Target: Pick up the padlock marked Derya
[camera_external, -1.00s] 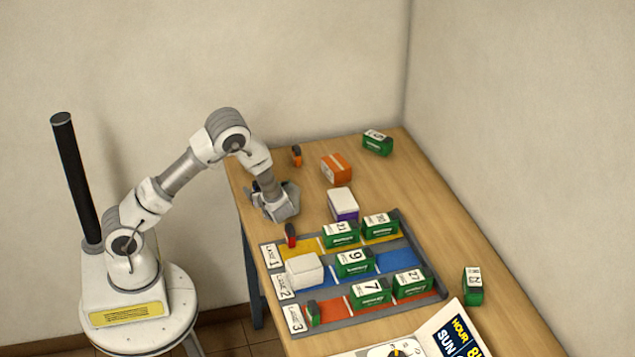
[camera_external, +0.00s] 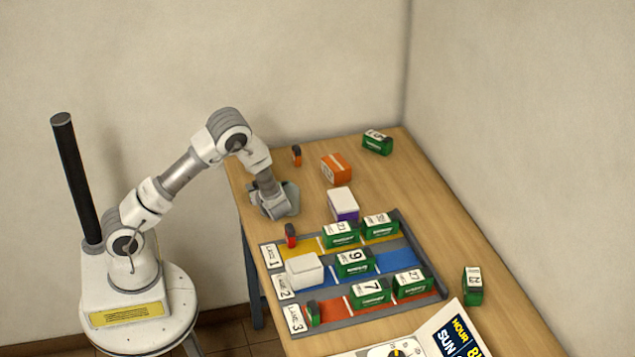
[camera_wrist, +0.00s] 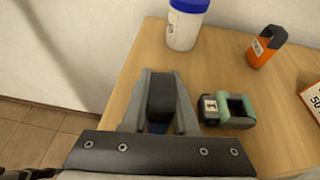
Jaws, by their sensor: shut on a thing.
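My gripper (camera_external: 272,205) is low over the back left part of the table. In the wrist view my gripper (camera_wrist: 160,100) is shut on a dark thing (camera_wrist: 158,95) with a bit of blue at its lower end. Most of that held thing is hidden between the fingers, and I see no name on it. I cannot tell from its shape whether it is the padlock marked Derya. It is hidden in the external view.
Close right of the fingers lies a dark and green piece (camera_wrist: 230,110) labelled 1. A blue-lidded white cup (camera_wrist: 185,25) and an orange, black-topped thing (camera_wrist: 265,45) stand beyond. A lane tray (camera_external: 440,290) with several green boxes and a white-purple box (camera_external: 343,204) are nearby.

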